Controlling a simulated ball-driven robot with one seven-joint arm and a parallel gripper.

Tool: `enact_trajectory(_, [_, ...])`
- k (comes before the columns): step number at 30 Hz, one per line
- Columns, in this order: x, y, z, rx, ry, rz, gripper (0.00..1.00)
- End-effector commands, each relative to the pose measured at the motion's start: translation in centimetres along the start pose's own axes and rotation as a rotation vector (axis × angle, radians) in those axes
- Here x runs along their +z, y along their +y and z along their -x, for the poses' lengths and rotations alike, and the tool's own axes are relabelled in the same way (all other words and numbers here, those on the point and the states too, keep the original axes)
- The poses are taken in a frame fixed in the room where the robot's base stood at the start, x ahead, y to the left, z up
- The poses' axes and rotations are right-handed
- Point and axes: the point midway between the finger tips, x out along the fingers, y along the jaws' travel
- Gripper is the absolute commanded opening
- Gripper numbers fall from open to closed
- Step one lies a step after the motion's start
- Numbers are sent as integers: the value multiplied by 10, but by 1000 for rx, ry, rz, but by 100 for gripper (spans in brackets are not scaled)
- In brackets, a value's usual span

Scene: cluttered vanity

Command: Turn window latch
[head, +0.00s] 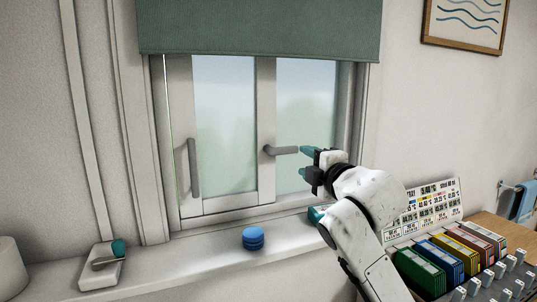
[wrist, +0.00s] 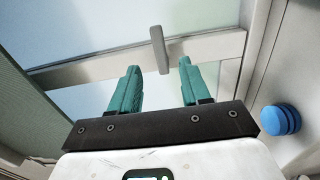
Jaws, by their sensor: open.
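The window latch is a grey lever handle (head: 282,150) on the window's middle upright, lying level with its free end to the right. A second grey handle (head: 193,168) hangs upright on the left side of the left sash. My gripper (head: 303,161) is at the right end of the level handle, with teal fingers apart and nothing held. In the wrist view, the handle (wrist: 159,49) shows between and beyond my open fingertips (wrist: 158,66), its free end near them. I cannot tell whether a finger touches it.
A green blind (head: 260,28) covers the window's top. On the sill are a blue round stack (head: 253,238), also in the wrist view (wrist: 281,119), and a white block with a teal knob (head: 103,266). Coloured boxes (head: 420,270) and a printed board (head: 435,205) stand lower right.

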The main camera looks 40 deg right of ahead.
Motion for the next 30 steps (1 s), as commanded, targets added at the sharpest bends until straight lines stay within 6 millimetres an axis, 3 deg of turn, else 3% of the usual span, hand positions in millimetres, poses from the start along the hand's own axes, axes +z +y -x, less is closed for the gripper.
enact_trajectory(5, [0, 3, -14, 2, 0, 12, 47])
enact_trajectory(18, [0, 3, -86, 0, -1, 9, 47])
enact_trajectory(24, [0, 2, -103, 2, 1, 8, 47])
enact_trajectory(30, [0, 2, -108, 2, 0, 6, 47])
